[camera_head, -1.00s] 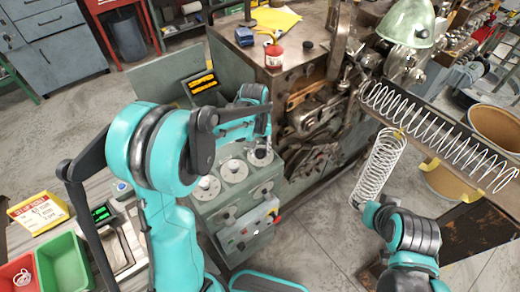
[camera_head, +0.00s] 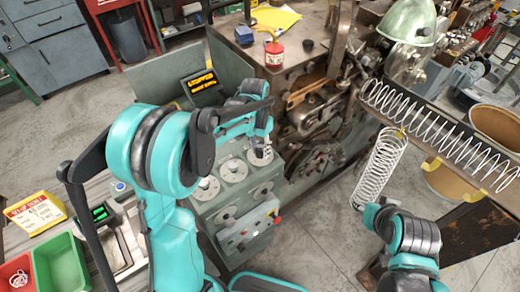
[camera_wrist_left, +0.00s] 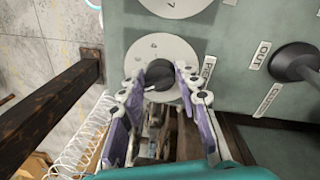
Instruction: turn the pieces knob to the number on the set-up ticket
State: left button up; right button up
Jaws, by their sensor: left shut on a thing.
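The machine's grey-green dial panel (camera_head: 215,212) carries several round pale dials with knobs. My left gripper (camera_head: 260,150) reaches down over the dial nearest the machine body. In the left wrist view its two fingers (camera_wrist_left: 160,88) are closed around a black knob (camera_wrist_left: 158,72) on a pale round dial (camera_wrist_left: 178,50); the fingers hide part of the dial, and its numbers are too small to read surely. The yellow-framed set-up ticket (camera_head: 36,212) stands at the far left; its writing is too small to read. My right gripper (camera_head: 366,212) is beside the lower end of a white spring; its fingers are unclear.
A display (camera_head: 200,84) shows orange text that appears to say STOPPED. A white coil spring (camera_head: 380,160) hangs below another on a rail. Green (camera_head: 62,264) and red (camera_head: 18,272) bins sit at lower left. A lever with an OUT label (camera_wrist_left: 262,52) is beside the dial.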

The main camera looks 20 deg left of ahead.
aim_at(258, 149)
pick_arm(q)
jog(key=shift+m, duration=0.7)
jog(key=o, duration=1.1)
jog(key=shift+a, duration=0.1)
jog(key=shift+o, duration=0.2)
notch_tip(258, 149, up, 12)
jog(key=shift+w+a, duration=0.2)
jog(key=shift+a, duration=0.15)
jog(key=shift+s+f, duration=0.1)
jog(key=shift+f, duration=0.05)
